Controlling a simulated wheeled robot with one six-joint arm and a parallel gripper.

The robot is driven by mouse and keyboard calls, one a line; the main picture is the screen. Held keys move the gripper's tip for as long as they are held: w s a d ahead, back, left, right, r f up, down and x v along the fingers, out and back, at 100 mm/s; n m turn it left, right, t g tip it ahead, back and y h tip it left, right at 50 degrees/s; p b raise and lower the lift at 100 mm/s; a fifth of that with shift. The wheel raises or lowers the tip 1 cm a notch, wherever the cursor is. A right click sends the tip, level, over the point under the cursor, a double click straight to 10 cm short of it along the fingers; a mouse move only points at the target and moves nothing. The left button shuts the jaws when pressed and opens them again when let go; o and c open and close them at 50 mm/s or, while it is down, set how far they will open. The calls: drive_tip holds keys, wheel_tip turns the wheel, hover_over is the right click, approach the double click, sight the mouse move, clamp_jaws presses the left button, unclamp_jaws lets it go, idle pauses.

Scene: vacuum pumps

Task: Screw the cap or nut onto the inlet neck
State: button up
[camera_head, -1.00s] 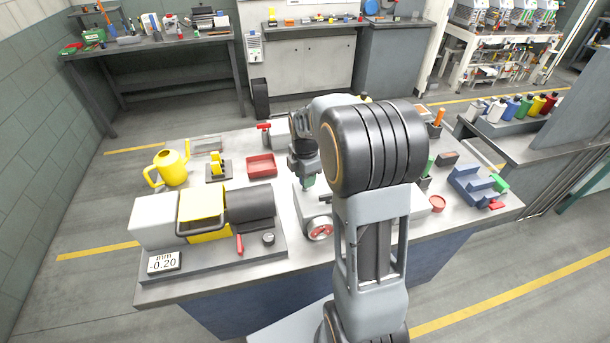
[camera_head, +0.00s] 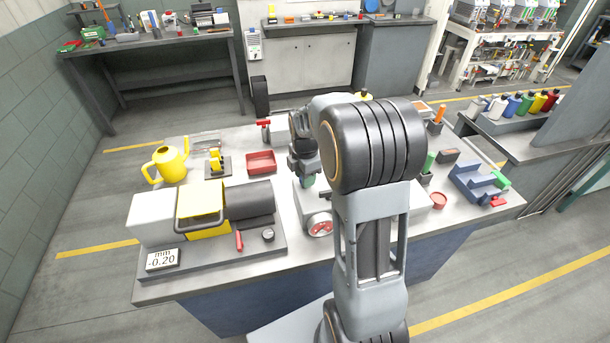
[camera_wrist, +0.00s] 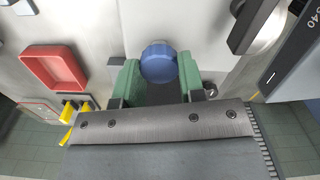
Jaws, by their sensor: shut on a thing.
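A blue ribbed round cap (camera_wrist: 159,63) sits between the green fingers of my gripper (camera_wrist: 160,82) in the wrist view. The fingers touch it on both sides, and the gripper is shut on it. In the head view my gripper (camera_head: 307,182) points down at the bench, over the left part of a light grey pump body with a red and white round face (camera_head: 320,226). The cap is hidden there. The inlet neck is not visible, so I cannot tell whether the cap touches it.
A red tray (camera_head: 261,162), a yellow watering can (camera_head: 168,164) and a yellow tape dispenser (camera_head: 215,162) stand left of my gripper. A machine with a yellow guard (camera_head: 203,212) and a display reading -0.20 fills the front left. A blue block (camera_head: 470,185) stands at the right.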

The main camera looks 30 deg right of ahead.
drive_tip(key=shift+f+b, duration=0.45)
drive_tip(key=shift+f, duration=0.2)
